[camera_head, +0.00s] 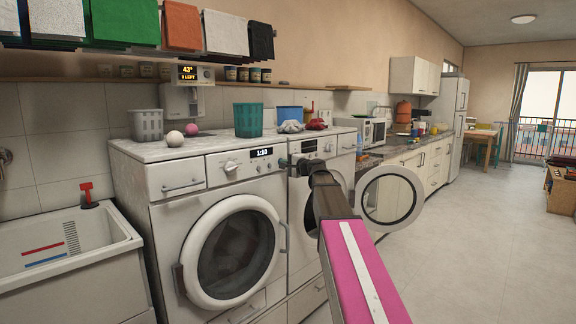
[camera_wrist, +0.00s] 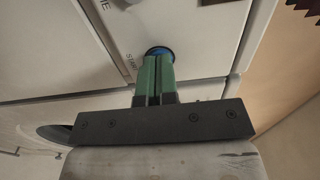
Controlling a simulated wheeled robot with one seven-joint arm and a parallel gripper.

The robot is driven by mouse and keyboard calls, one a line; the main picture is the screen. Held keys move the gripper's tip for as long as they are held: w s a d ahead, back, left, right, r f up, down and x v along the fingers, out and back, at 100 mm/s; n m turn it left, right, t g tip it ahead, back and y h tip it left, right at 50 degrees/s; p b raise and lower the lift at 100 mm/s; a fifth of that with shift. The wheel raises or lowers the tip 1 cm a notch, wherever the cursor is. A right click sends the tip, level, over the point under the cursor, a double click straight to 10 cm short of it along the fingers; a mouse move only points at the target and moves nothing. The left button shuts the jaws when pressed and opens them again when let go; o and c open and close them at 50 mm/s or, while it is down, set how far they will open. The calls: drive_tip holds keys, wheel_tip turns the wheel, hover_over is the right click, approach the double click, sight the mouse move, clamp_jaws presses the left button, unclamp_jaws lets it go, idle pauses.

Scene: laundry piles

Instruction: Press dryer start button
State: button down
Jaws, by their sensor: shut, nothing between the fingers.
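A white front-loading machine (camera_head: 165,222) has a round door, a knob and a lit display reading 1:10 on its top panel. In the head view my gripper (camera_head: 284,162) is at the right end of the panel, where the button is hidden.
A second machine (camera_head: 342,143) stands to the right with its round door (camera_head: 416,198) swung open. A sink (camera_head: 50,262) is at the left. A teal basket (camera_head: 248,120) and balls stand on the machine tops.

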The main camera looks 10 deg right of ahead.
drive_tip(key=shift+x, duration=0.8)
drive_tip(key=shift+w+r, duration=0.1)
drive_tip(key=shift+r, duration=0.05)
drive_tip(key=v, duration=1.5)
